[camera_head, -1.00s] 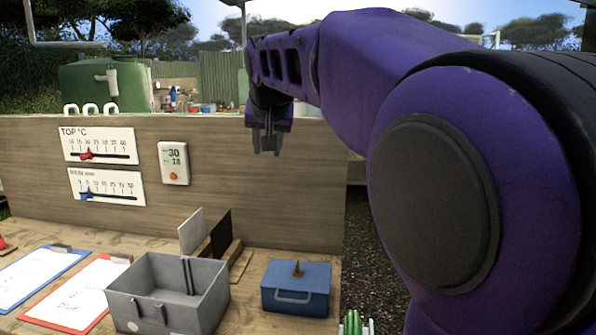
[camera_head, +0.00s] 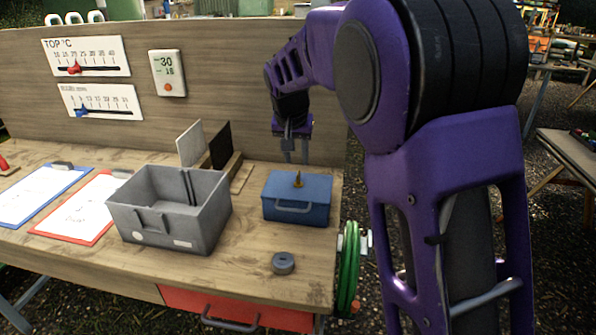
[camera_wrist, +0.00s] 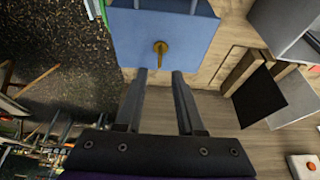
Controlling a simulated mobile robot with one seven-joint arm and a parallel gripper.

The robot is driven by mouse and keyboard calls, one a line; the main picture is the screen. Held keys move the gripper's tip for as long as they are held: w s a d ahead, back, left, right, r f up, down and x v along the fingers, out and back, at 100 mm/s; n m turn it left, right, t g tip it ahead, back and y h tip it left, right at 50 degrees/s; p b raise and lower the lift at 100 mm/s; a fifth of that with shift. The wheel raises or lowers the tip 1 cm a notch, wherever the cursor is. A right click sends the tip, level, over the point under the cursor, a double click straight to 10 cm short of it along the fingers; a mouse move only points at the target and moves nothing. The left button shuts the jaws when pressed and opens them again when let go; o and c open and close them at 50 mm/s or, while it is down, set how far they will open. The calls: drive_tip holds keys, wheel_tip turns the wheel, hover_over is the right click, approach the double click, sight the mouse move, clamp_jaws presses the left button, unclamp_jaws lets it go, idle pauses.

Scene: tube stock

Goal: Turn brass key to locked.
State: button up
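A small brass key (camera_head: 298,180) stands up from the top of a blue metal box (camera_head: 297,211) with a handle on its front, near the right end of the wooden bench. In the wrist view the brass key (camera_wrist: 160,47) sits on the blue lid (camera_wrist: 190,30), ahead of the fingertips. My gripper (camera_head: 296,158) is above and just behind the box in the head view. In the wrist view my gripper (camera_wrist: 161,75) has its two fingers spread apart with nothing between them. The key lies beyond the gap, not touched by either finger.
A grey open bin (camera_head: 170,213) stands left of the box. White and black upright plates (camera_head: 220,146) in a wooden holder are behind it. A small grey round weight (camera_head: 283,263) lies in front of the box. A green hose coil (camera_head: 349,268) hangs at the bench's right end.

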sight(298, 174)
drive_tip(key=x, duration=0.6)
clamp_jaws()
